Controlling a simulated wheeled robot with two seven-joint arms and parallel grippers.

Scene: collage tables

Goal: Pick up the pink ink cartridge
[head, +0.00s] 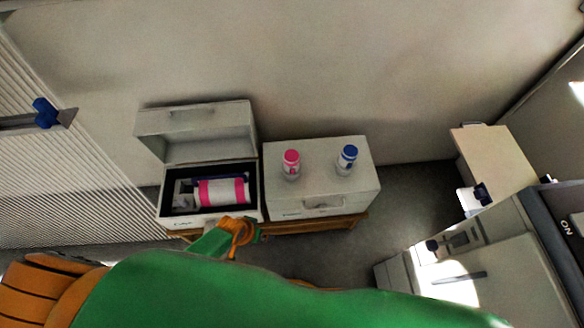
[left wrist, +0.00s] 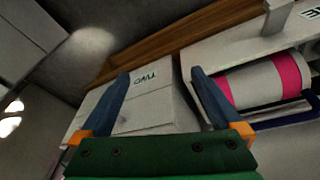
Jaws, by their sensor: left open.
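A small bottle with a pink cap (head: 291,161) stands upright on the closed white box (head: 320,188), left of a blue-capped bottle (head: 347,158). A white cylinder with pink bands (head: 222,192) lies in the open white box (head: 211,221); it also shows at the right of the left wrist view (left wrist: 260,82). I cannot tell which pink item is the cartridge. My left gripper (head: 238,232) is at the front of the boxes. In the left wrist view my left gripper (left wrist: 160,76) is open and empty, its blue fingers apart before a lettered white box face. My right gripper is not seen.
The open box's lid (head: 196,124) stands raised behind it. Both boxes rest side by side on a low wooden stand (head: 315,222). A grey-white machine (head: 470,270) stands at the lower right. Bare floor shows right of the stand.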

